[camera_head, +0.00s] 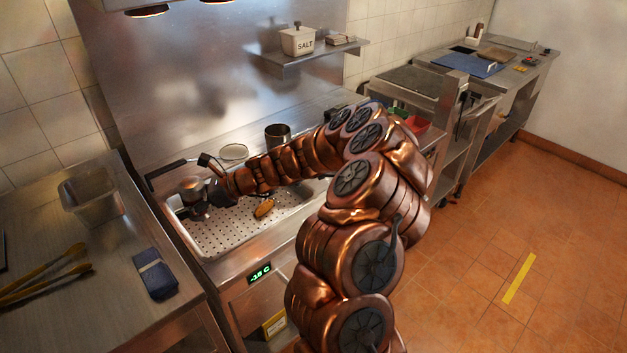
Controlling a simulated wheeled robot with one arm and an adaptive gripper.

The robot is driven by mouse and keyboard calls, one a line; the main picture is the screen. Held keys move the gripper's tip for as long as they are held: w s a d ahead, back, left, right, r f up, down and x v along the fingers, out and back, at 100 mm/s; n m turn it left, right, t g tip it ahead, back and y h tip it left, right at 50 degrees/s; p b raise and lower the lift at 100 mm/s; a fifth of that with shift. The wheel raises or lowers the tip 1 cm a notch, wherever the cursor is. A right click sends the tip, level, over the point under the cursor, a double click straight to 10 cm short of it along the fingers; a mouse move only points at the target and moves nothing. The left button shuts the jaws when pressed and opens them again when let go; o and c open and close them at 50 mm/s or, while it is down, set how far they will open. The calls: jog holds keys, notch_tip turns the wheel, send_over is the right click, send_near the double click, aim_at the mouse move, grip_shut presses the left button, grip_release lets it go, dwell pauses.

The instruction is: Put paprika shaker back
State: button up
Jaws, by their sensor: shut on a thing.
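My copper-coloured arm reaches left over the perforated steel basin. My gripper (203,204) is at the basin's left end, dark and small in this view. It is shut on a small metal container (191,185), which looks like the paprika shaker; no label can be read. The fingers and the arm's end hide part of it. I cannot tell whether it touches the basin.
A browned food piece (264,208) lies in the perforated basin (232,237). A metal cup (277,137) stands behind it.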

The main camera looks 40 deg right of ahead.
jog(key=s+d+f+m+t+h+b, duration=0.1)
jog(key=s+d+m+h+b, duration=0.1)
jog(key=d+b, duration=0.4)
jog(key=s+d+f+m+t+h+b, duration=0.2)
jog(key=d+b, duration=0.4)
jog(key=d, duration=0.5)
jog(key=s+d+f+m+t+h+b, duration=0.1)
jog(key=s+d+m+h+b, duration=0.3)
jog(key=d, duration=0.5)
jog(key=shift+s+d+f+t+b, duration=0.15)
jog(key=shift+s+d+f+b, duration=0.05)
jog(key=shift+s+b, duration=0.4)
jog(key=shift+s+d+f+t+b, duration=0.2)
jog(key=shift+s+b, duration=0.2)
jog(key=shift+b, duration=0.3)
jog(key=s+d+m+h+b, duration=0.1)
jog(key=d, duration=0.1)
jog(key=s+d+h+b, duration=0.1)
jog(key=s, duration=0.1)
jog(key=s+d+m+b, duration=0.1)
jog(key=s+d+b, duration=0.1)
jog(key=shift+s+d+f+m+h, duration=0.25)
jog(key=shift+d+m+h, duration=0.05)
jog(key=shift+h, duration=0.1)
send_over(318, 179)
jog(key=shift+a+f, duration=0.15)
jog(key=shift+f, duration=0.55)
jog(key=shift+w+f, duration=0.1)
jog(key=shift+f, duration=1.65)
